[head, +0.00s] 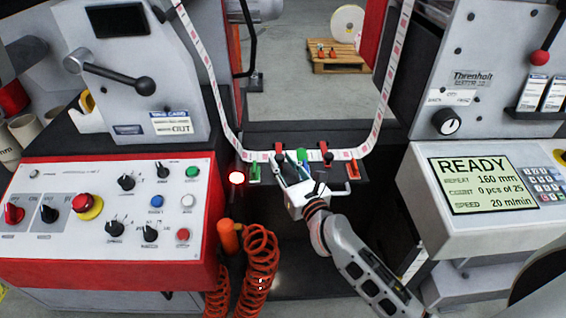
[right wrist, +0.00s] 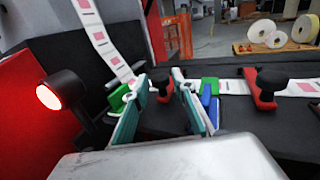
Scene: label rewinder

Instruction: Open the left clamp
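A label strip (head: 345,154) runs across a dark splice table between the two machines. The left clamp (head: 279,148), red with a black knob, sits on the strip; it also shows in the right wrist view (right wrist: 161,84). A similar right clamp (head: 328,160) stands further right, also in the wrist view (right wrist: 265,88). My right gripper (head: 286,163) is at the left clamp. Its teal fingers (right wrist: 163,90) are apart, one on each side of the clamp; I cannot tell whether they touch it. The clamp's lower part is partly hidden by the fingers. My left gripper is out of view.
Green blocks (head: 254,172) (head: 302,155) and a blue piece (right wrist: 206,103) sit close to the fingers. A lit red lamp (head: 236,178) is at the left. A coiled orange hose (head: 258,262) hangs below. Control panels flank the table (head: 130,170) (head: 490,185).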

